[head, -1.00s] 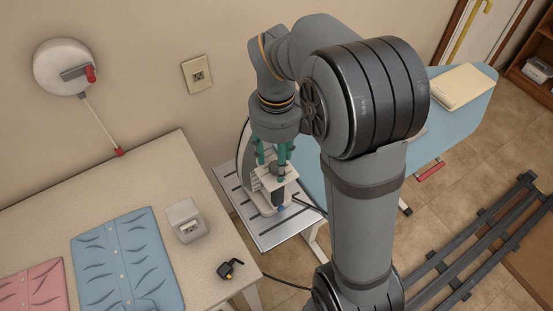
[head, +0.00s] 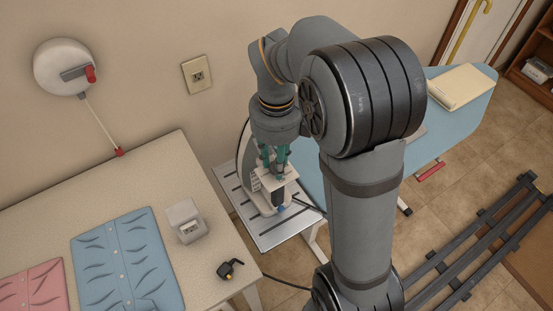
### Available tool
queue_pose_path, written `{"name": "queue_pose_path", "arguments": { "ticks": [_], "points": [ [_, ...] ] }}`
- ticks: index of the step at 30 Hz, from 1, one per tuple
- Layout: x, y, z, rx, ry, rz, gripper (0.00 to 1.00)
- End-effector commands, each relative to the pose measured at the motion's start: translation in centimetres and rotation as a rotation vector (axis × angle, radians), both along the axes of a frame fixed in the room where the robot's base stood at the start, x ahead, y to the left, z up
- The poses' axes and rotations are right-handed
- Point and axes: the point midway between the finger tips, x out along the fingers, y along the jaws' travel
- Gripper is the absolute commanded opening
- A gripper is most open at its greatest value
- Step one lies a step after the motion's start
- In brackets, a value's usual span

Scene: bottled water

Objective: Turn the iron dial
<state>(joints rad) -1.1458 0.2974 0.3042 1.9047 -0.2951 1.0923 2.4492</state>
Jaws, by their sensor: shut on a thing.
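The iron (head: 246,155) stands on the slatted metal rest (head: 235,196) at the end of the ironing board. Its pale curved edge shows left of my gripper, and a pale and dark part with a blue piece (head: 281,208) shows below. My gripper (head: 274,168) points down at the iron, with its teal fingers close together. It is shut on a small part at the top of the iron, seemingly the dial. The dial itself is hidden by the fingers, so its setting cannot be seen.
The blue ironing board (head: 470,100) extends right behind my arm, with a folded cream cloth (head: 460,87) on it. The table (head: 60,215) at left holds folded shirts (head: 127,262), a grey box (head: 186,220) and a black plug (head: 230,270). A wall outlet (head: 197,75) is behind.

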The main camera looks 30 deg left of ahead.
Motion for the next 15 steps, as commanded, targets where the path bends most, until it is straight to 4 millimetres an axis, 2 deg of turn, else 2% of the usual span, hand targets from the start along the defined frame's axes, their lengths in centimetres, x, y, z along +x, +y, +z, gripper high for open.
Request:
{"name": "queue_pose_path", "arguments": {
  "ticks": [4, 15],
  "points": [
    [0.02, 0.03, 0.02, 0.001, 0.0, 0.0, 0.0],
    [0.06, 0.02, -0.07, 0.002, -0.002, 0.07, 0.0]
  ]
}}
